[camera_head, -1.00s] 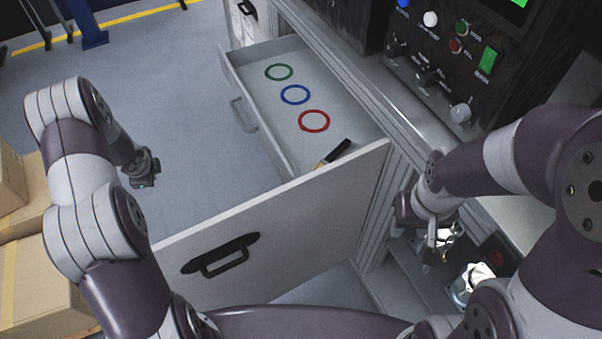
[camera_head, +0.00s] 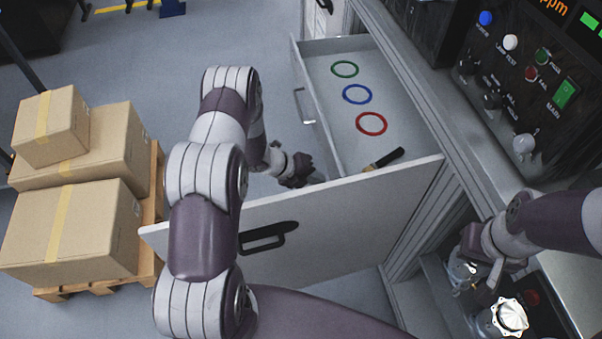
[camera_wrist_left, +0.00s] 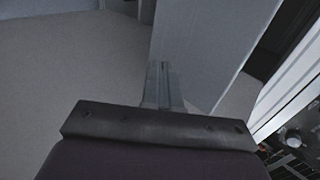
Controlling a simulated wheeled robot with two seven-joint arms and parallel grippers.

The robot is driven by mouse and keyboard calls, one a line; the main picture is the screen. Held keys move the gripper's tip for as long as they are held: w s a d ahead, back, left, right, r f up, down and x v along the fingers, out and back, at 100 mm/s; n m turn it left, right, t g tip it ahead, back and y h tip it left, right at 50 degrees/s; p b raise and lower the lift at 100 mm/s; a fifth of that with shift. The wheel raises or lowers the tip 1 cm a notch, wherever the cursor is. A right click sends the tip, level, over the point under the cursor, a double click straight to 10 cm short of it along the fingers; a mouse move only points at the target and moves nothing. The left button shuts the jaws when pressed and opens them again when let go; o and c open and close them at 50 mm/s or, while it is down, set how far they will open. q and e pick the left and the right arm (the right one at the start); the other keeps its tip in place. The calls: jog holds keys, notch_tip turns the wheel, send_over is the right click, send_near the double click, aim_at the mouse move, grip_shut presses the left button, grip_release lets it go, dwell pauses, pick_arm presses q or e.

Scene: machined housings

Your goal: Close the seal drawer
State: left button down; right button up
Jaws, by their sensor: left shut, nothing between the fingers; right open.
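The seal drawer (camera_head: 334,51) stands open in the head view. Green (camera_head: 345,69), blue (camera_head: 357,94) and red (camera_head: 371,124) seal rings lie in it, with a dark-handled tool (camera_head: 384,159) near its near end. Its front has a handle (camera_head: 304,106) on the left side. My left gripper (camera_head: 306,178) is close to the drawer's left side, behind the open door's top edge; its fingers are small in the head view. In the left wrist view its fingers (camera_wrist_left: 162,85) are together and empty, before a grey panel. My right gripper (camera_head: 487,285) is open near metal fittings at lower right.
An open cabinet door (camera_head: 340,215) with a black handle (camera_head: 266,238) stands in front of the drawer. Cardboard boxes (camera_head: 70,230) sit on a wooden pallet (camera_head: 150,255) at left. A control panel (camera_head: 530,80) is at upper right.

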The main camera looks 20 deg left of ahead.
pick_arm(q)
jog(key=shift+w+d, duration=0.3)
jog(key=shift+d, duration=0.2)
jog(key=shift+w+d, duration=0.3)
jog(key=shift+d, duration=0.2)
jog(key=shift+d, duration=0.1)
